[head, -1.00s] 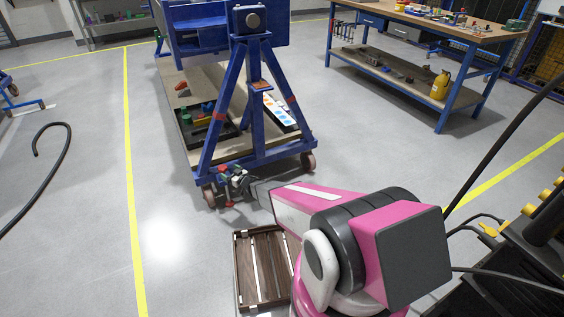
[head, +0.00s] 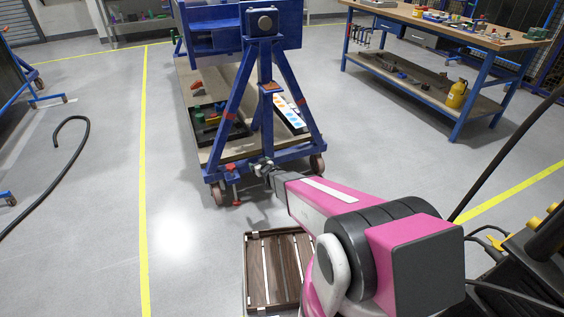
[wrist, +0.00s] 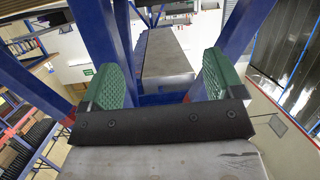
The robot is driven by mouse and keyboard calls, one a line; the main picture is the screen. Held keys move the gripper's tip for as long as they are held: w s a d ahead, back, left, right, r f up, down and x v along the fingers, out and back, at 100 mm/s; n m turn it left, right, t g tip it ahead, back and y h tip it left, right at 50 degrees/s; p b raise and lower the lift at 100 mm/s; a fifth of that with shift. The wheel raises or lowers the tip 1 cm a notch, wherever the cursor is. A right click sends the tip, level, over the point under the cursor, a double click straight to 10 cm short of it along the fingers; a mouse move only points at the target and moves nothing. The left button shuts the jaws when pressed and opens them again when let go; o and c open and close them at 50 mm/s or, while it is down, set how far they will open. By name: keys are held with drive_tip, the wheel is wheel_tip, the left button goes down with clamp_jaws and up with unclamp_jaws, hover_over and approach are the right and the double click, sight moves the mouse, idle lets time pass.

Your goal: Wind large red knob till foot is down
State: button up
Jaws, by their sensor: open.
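The blue jig frame (head: 262,95) stands on castors ahead of me. At its lower near-left corner is a small red knob (head: 231,167), with a threaded-looking foot (head: 237,201) below it near the floor. Whether the foot touches the floor is too small to tell. My gripper (head: 262,168) is at the frame's lower crossbar, a little right of the knob and apart from it. In the wrist view my gripper (wrist: 160,80) is open, with green pads apart and nothing held. Blue frame members show beyond the pads; I cannot make out the knob between them.
A slatted brown crate (head: 277,268) lies on the floor below my arm. A workbench (head: 440,60) with a yellow bottle (head: 456,94) on its shelf stands at the right. A black hose (head: 75,160) lies on the left. Open floor lies left of the jig.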

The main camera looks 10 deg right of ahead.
drive_tip(key=s+d+r+m+g+h, duration=0.3)
drive_tip(key=s+d+r, duration=0.4)
drive_tip(key=d, duration=0.3)
drive_tip(key=shift+s+d+r+g+h, duration=0.4)
drive_tip(key=shift+s+g+h, duration=0.2)
drive_tip(key=shift+g+h, duration=0.4)
drive_tip(key=shift+w+f, duration=0.1)
drive_tip(key=shift+c, duration=0.2)
